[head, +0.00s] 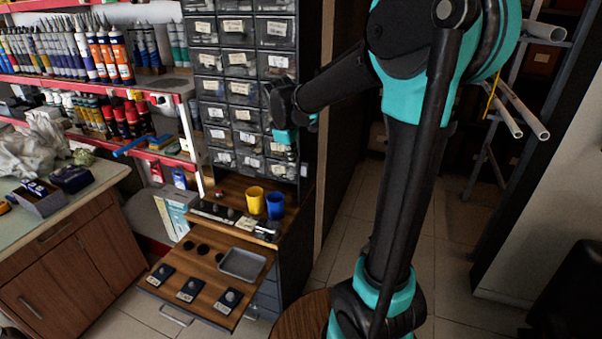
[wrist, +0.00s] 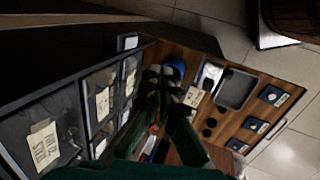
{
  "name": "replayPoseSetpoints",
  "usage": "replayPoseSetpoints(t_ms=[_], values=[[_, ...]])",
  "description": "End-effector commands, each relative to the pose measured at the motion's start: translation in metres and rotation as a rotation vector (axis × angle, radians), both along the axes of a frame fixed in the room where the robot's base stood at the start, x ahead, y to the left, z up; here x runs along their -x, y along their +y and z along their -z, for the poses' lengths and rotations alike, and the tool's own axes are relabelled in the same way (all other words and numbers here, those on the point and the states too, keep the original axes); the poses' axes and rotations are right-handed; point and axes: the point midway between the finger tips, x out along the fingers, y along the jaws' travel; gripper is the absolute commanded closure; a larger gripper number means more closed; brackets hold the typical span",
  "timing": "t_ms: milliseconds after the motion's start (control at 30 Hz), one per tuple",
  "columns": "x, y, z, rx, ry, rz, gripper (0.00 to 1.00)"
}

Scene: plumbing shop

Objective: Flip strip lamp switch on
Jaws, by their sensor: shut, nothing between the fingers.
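My gripper (head: 290,150) is in front of the lower rows of the drawer cabinet, above the small wooden bench. Its closed fingers also show in the wrist view (wrist: 166,88), with nothing held. A dark strip with small knobs and pale labels (head: 215,212) lies along the back of the bench, below and to the left of my gripper. I cannot tell whether this strip carries the lamp switch. No lamp or switch lever can be clearly made out in either view.
A yellow cup (head: 255,201) and a blue cup (head: 275,206) stand below my gripper. The drawer cabinet (head: 238,88) is close behind it. A pull-out board holds a grey tray (head: 242,264), black discs (head: 203,249) and labelled dark blocks (head: 187,290).

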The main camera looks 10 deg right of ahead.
Motion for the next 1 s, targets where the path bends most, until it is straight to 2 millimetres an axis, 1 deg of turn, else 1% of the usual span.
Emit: replayPoseSetpoints(t_ms=[200, 333, 467, 700, 833, 867, 900, 1000], values=[[0.0, -0.001, 0.002, -0.001, 0.0, 0.002, 1.0], [-0.003, -0.002, 0.011, -0.001, 0.0, 0.003, 1.0], [-0.009, -0.005, 0.031, -0.001, 0.0, 0.003, 1.0], [-0.021, -0.013, 0.074, -0.002, 0.0, 0.004, 1.0], [-0.028, -0.016, 0.094, -0.002, 0.0, 0.004, 1.0], [-0.029, -0.017, 0.098, -0.001, 0.0, 0.003, 1.0], [-0.036, -0.022, 0.097, -0.001, -0.001, 0.005, 1.0], [-0.048, -0.029, 0.098, -0.001, -0.001, 0.005, 1.0]])
